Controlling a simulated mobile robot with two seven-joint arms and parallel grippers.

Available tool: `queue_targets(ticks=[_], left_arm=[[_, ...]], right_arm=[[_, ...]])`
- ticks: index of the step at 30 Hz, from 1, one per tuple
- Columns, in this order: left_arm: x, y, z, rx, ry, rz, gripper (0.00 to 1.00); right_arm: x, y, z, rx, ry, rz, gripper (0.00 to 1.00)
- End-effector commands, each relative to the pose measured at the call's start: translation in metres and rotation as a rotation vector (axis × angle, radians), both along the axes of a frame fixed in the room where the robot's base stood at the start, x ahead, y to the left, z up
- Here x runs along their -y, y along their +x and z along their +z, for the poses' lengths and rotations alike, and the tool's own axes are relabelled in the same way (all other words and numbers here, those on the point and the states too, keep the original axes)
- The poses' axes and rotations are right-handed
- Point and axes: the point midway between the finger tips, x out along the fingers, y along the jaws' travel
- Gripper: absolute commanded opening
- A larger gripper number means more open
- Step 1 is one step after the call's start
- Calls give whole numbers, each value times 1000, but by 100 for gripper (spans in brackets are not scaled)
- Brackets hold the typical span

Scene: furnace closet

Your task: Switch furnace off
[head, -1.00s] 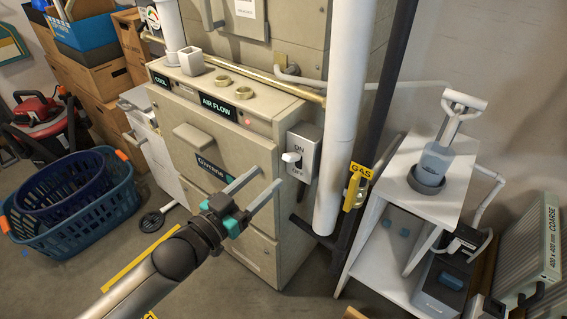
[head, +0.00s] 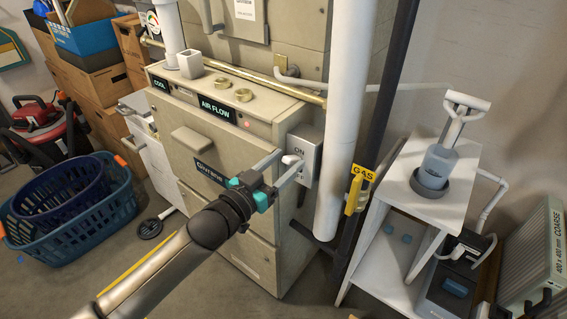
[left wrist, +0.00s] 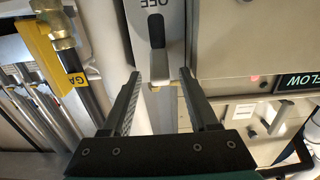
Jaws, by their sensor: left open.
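The furnace (head: 235,150) is a beige cabinet in the middle of the head view. The furnace switch (head: 308,148) is a grey box on its right side, marked ON above and OFF below, with a white lever (head: 290,160). My left gripper (head: 292,158) is open, with its fingertips close around the lever. In the left wrist view the switch's lever (left wrist: 157,30) shows just beyond and between the open fingertips (left wrist: 160,74), below the upside-down OFF lettering. I cannot tell whether the fingers touch it. My right gripper is out of view.
A white vertical pipe (head: 345,110) and a yellow gas valve handle (head: 356,190) stand right of the switch. A white shelf (head: 455,205) is farther right. Blue laundry baskets (head: 70,205) stand on the floor at the left. A small red light (head: 247,124) shows on the furnace panel.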

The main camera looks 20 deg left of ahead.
Motion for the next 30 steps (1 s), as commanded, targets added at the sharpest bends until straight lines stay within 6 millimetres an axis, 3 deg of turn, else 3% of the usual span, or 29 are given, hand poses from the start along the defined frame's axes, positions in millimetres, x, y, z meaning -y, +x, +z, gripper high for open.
queue_targets(ticks=[2,17,30], left_arm=[[0,0,0,0,0,0,56],[0,0,0,0,0,0,0],[0,-1,-1,5,-2,0,0]], right_arm=[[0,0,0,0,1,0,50],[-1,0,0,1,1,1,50],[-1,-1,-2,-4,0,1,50]])
